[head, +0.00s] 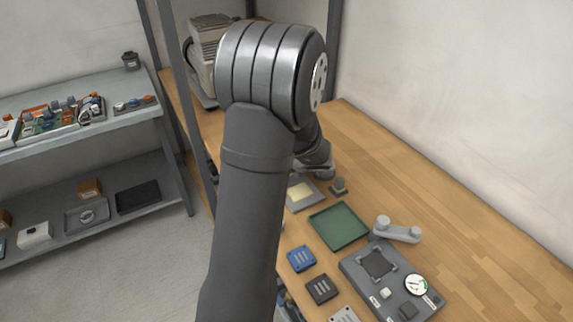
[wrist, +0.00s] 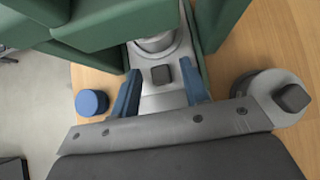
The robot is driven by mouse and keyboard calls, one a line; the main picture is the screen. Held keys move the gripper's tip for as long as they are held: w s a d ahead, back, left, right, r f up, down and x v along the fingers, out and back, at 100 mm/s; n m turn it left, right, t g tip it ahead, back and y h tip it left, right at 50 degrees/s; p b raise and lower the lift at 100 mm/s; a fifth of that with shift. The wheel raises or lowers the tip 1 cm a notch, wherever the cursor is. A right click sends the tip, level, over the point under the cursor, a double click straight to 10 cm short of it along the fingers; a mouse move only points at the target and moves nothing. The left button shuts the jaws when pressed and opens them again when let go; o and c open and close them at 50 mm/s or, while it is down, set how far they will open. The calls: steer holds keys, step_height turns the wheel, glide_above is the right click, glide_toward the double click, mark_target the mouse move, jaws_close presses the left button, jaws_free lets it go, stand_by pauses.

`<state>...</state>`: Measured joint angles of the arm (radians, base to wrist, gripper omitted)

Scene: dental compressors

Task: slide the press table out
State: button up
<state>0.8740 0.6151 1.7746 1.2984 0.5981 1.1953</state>
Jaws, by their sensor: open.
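In the wrist view a light grey sliding press table (wrist: 165,100) runs out between green press walls (wrist: 130,22), with a round metal seat at its far end. A small dark square knob (wrist: 161,75) stands on it. My gripper (wrist: 160,82) is open, its two blue fingers to the left and right of the knob, with a gap on each side. The fingers appear over the table; I cannot tell whether they touch it. In the head view my arm hides the press and my gripper.
A blue round knob (wrist: 92,102) lies left of my fingers, and a grey round part with a dark square top (wrist: 290,97) stands right. In the head view, a green tray (head: 338,226), a grey fixture (head: 363,292) and small blocks occupy the bench; its right side (head: 470,215) is clear.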

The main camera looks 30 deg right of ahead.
jaws_close()
steer(key=s, duration=1.1)
steer(key=shift+s+f, duration=0.1)
steer(key=shift+s, duration=0.1)
jaws_free()
steer(key=v, duration=1.7)
